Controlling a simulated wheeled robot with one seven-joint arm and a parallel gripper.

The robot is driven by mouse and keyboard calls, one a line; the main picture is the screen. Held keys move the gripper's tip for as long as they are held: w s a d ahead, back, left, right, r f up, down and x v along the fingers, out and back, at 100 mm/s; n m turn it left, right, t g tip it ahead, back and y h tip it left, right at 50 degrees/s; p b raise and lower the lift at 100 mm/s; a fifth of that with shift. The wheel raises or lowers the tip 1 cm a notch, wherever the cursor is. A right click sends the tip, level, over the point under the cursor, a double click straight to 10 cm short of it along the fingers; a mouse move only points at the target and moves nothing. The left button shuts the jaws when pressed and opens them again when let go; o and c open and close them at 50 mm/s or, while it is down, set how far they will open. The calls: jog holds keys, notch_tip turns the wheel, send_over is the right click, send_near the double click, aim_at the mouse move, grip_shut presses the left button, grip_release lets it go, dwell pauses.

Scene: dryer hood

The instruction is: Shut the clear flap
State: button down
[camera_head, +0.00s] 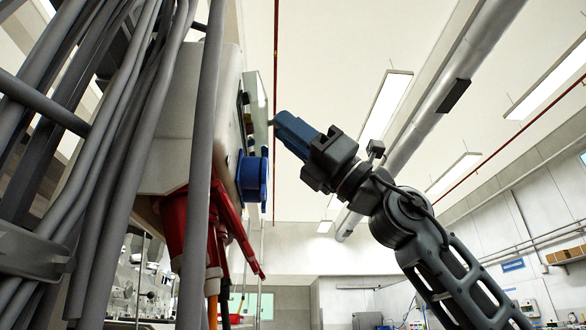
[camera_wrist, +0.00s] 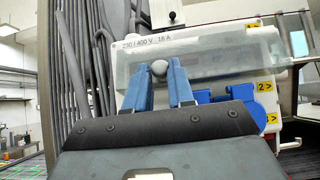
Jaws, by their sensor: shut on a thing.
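The clear flap (camera_head: 257,108) is a see-through, slightly green panel on the front of a pale electrical box (camera_head: 200,120). In the wrist view the flap (camera_wrist: 215,55) spans the upper part of the box, under a "230/400 V 16 A" label. A small round grey knob (camera_wrist: 158,68) sits at its left part. My gripper (camera_head: 279,121) reaches the flap from the right. Its blue fingers (camera_wrist: 160,76) are shut on the knob, one on each side. The flap stands close to the box front; I cannot tell whether a gap is left.
Blue round socket covers (camera_head: 252,178) stick out below the flap, one beside my fingers in the wrist view (camera_wrist: 245,95). Red plugs (camera_head: 195,225) hang under the box. Thick grey cables (camera_head: 110,150) run along the left. Open room lies to the right.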

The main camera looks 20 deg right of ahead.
jog(key=shift+w+a+f, duration=0.3)
jog(key=shift+a+f, duration=0.4)
jog(key=c, duration=1.3)
grip_release()
jog(key=shift+a, duration=0.2)
jog(key=shift+o, duration=1.4)
jog(key=shift+d+r, duration=0.1)
jog(key=shift+d, duration=0.05)
jog(key=shift+d, duration=0.15)
jog(key=v, duration=0.7)
jog(key=shift+d+f, duration=0.2)
jog(key=shift+f, duration=0.05)
jog(key=shift+s, duration=0.15)
jog(key=shift+b, duration=0.3)
